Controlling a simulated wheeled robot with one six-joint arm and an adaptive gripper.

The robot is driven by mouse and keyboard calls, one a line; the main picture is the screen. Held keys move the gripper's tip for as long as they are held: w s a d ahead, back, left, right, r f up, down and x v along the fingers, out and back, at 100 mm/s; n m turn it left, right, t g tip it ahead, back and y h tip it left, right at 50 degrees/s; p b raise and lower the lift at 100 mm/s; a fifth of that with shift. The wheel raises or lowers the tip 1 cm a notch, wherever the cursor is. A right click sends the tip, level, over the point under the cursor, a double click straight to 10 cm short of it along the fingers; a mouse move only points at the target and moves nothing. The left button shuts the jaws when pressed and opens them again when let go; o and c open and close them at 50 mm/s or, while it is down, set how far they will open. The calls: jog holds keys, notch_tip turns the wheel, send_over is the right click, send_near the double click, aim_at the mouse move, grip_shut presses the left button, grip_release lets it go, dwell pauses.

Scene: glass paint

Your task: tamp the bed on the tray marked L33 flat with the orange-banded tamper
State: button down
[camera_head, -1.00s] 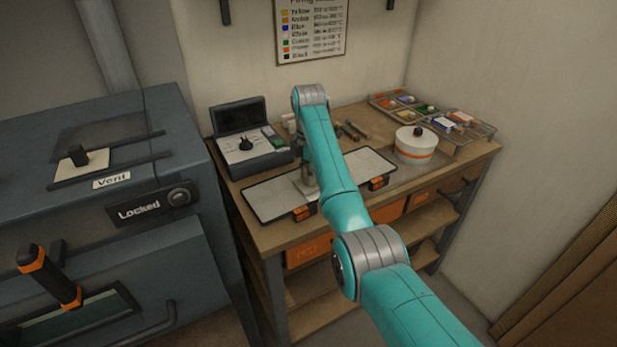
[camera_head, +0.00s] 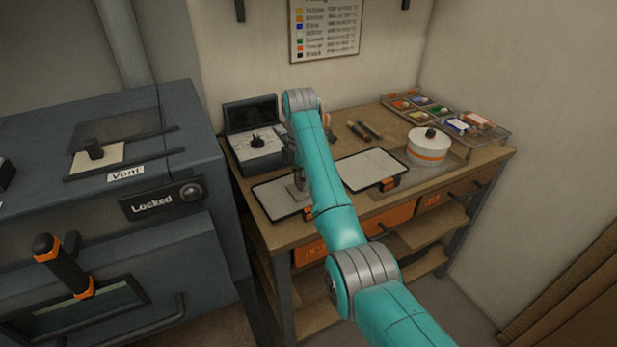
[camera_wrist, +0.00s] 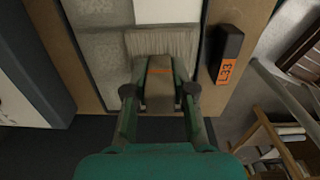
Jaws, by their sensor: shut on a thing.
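The tray marked L33 (camera_wrist: 200,90) fills the upper part of the wrist view. Its dark handle with an orange L33 label (camera_wrist: 226,69) is at right. The tamper is over the bed; contact cannot be told. In the head view the tray (camera_head: 270,195) is the left one, partly hidden by my arm, and the tamper (camera_head: 299,187) shows beside the arm.
A second tray (camera_head: 370,168) lies to the right. Beyond it stand a white round pot with an orange band (camera_head: 429,148) and a rack of paints (camera_head: 450,120). A control box (camera_head: 258,145) is behind the left tray. The dark kiln (camera_head: 130,220) is at left.

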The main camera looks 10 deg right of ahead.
jog(key=shift+a, duration=0.15)
jog(key=shift+s+f, duration=0.1)
jog(key=shift+f, duration=0.7)
jog(key=shift+f, duration=0.3)
dwell(0.8)
jog(key=shift+r, duration=0.15)
jog(key=shift+r, duration=0.95)
